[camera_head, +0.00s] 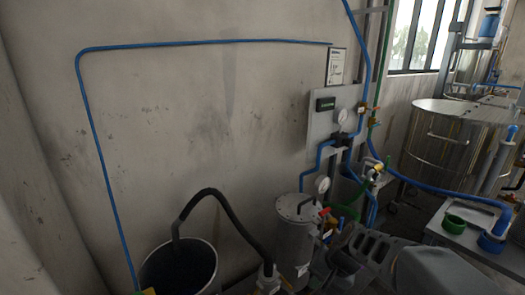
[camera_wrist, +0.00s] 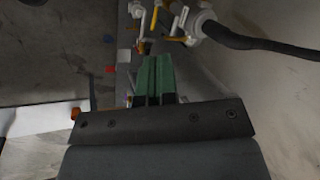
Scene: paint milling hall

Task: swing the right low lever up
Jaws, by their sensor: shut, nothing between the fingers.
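In the wrist view, my gripper (camera_wrist: 157,62) shows as two green fingers pressed together, with nothing between them. Just beyond the fingertips are pale valves with yellow-orange levers. One lever (camera_wrist: 180,39) lies by the valve with the black hose; another yellow lever (camera_wrist: 155,17) stands to its left. The fingertips look apart from both, and I cannot tell for sure which is the right low lever. In the head view, my arm reaches in from the lower right and hides part of the low valves; the fingertips are not clear there.
A steel tank (camera_head: 440,145) and a table with a green bowl (camera_head: 454,223) are right.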

